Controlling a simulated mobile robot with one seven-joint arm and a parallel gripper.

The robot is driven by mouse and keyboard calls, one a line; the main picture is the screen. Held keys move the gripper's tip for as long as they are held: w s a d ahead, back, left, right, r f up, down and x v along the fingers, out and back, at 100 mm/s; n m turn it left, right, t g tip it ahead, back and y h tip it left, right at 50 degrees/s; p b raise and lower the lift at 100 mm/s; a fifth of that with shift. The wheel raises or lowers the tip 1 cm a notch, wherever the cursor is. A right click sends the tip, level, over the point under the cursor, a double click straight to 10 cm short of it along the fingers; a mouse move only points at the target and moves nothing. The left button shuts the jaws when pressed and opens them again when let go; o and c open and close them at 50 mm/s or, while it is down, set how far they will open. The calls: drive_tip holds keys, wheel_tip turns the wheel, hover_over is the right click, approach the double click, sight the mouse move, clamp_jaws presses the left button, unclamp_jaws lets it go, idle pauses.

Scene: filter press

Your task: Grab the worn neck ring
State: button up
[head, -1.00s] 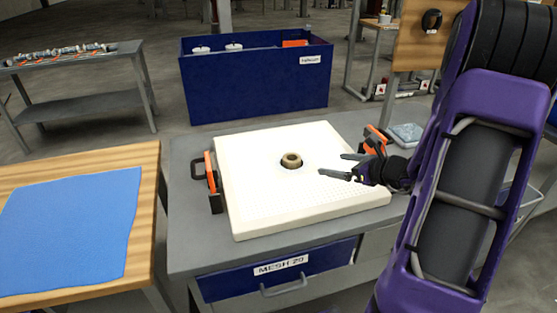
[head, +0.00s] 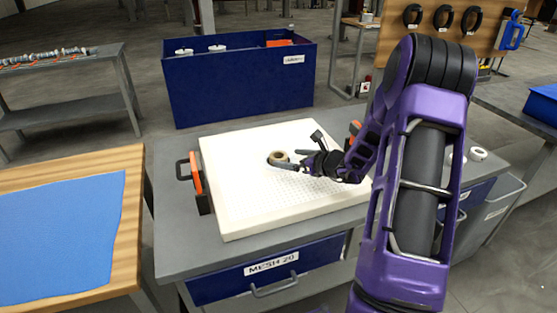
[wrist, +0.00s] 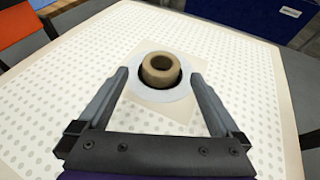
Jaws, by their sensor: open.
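The worn neck ring (head: 279,155) is a small brownish-tan ring in the central hole of the white perforated plate (head: 230,205). In the wrist view the ring (wrist: 147,70) stands up in a dark hole with a pale round border. My gripper (head: 282,160) is over the plate, coming from the right, with its fingers reaching to the ring. In the wrist view my gripper (wrist: 159,78) is open, one finger on each side of the ring, with visible gaps and no contact that I can see.
Orange clamps with black handles (head: 195,180) stand at the plate's left and right edges. The plate lies on a grey bench with a blue MESH 20 drawer (head: 250,283). A blue bin (head: 240,85) is behind. A wooden table with blue cloth (head: 60,235) is at left.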

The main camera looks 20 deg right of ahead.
sight(275, 156)
drive_tip(key=x, duration=0.4)
drive_tip(key=shift+w+f, duration=0.25)
drive_tip(key=shift+w, duration=0.05)
drive_tip(key=shift+c, duration=0.2)
drive_tip(key=c, duration=1.3)
